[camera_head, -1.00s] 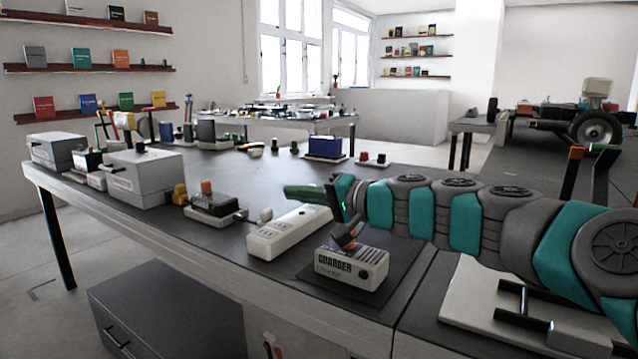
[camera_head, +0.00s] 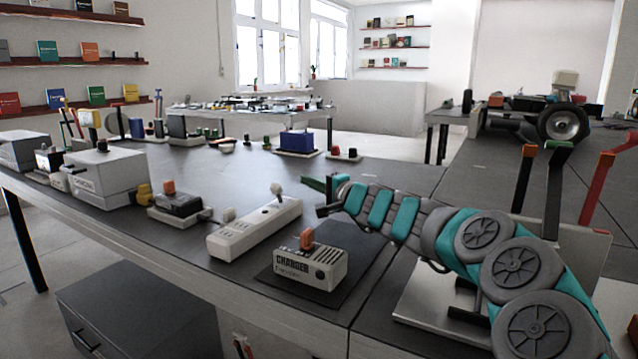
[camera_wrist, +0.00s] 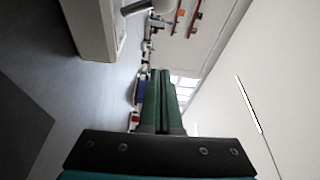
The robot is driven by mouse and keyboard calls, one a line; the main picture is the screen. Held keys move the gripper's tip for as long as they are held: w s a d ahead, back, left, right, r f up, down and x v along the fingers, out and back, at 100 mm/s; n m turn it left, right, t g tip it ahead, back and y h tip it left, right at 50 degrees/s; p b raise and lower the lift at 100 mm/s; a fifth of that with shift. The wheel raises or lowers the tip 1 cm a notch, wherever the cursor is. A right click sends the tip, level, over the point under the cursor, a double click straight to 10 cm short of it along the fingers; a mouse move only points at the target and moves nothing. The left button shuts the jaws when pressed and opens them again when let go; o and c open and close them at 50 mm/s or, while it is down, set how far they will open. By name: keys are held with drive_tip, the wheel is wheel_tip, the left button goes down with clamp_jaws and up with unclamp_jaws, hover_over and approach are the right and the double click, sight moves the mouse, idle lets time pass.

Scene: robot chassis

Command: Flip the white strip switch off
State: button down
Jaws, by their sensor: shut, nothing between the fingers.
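The white power strip (camera_head: 250,235) lies on the dark table, left of and behind the white charger box (camera_head: 318,272). In the wrist view, the shut fingers (camera_wrist: 160,88) point ahead, and the white strip (camera_wrist: 90,28) appears at upper left.
The charger, with an orange piece on top, sits on a black mat (camera_head: 358,262) below my arm. A black adapter block (camera_head: 178,205) is left of the strip. Grey boxes (camera_head: 105,178) stand further left. A blue box (camera_head: 296,142) is behind. The table's middle is clear.

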sight(276, 188)
drive_tip(key=x, duration=0.2)
drive_tip(key=shift+w+a+p, duration=0.25)
drive_tip(key=shift+w+p, duration=0.05)
drive_tip(key=shift+a, duration=0.25)
drive_tip(key=shift+s+a+f, duration=0.1)
drive_tip(key=shift+s+a, duration=0.3)
drive_tip(key=shift+s, duration=0.3)
drive_tip(key=shift+s+a, duration=0.3)
drive_tip(key=shift+s, duration=0.25)
drive_tip(key=shift+s+a, duration=0.25)
drive_tip(key=shift+s, duration=0.1)
drive_tip(key=shift+f+b, duration=0.15)
drive_tip(key=shift+b, duration=0.35)
